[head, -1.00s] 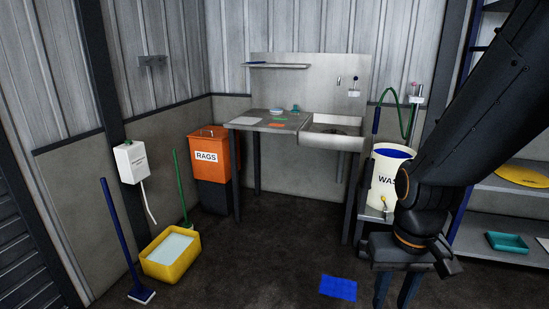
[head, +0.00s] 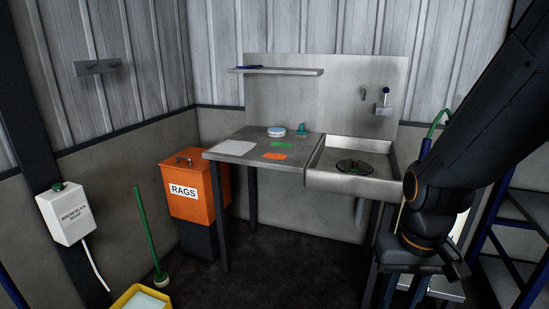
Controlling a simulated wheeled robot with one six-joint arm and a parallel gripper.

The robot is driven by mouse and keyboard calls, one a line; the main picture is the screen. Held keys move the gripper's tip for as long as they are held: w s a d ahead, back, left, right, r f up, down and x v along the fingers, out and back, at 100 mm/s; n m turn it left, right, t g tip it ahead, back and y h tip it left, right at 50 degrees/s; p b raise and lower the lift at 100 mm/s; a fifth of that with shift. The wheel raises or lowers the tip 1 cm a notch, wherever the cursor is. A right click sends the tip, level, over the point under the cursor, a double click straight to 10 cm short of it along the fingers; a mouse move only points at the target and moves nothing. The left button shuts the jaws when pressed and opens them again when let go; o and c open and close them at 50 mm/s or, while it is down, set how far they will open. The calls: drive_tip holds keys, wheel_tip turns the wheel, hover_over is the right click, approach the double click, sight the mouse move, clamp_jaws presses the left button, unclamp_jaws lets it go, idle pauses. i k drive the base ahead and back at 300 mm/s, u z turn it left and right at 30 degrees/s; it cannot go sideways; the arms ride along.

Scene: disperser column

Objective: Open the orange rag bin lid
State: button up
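The orange rag bin (head: 197,190) stands against the back wall left of the steel table, on a dark base. It has a white RAGS label. Its orange lid (head: 192,156) looks shut, and a dark handle (head: 184,161) shows on top. My gripper (head: 403,294) hangs down at the lower right, well to the right of the bin and apart from it. Its two fingers are spread with nothing seen between them; the tips are near or past the picture's bottom edge.
A steel table (head: 232,147) with a sink (head: 345,181) stands right beside the bin. A green-handled brush (head: 147,232) and a yellow tub (head: 142,297) are on the floor at left. Dark floor (head: 290,270) before the table looks clear.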

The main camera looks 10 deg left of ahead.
sight(194, 155)
drive_tip(key=i, duration=1.2)
drive_tip(key=u, duration=1.55)
drive_tip(key=i, duration=1.8)
drive_tip(key=z, duration=1.25)
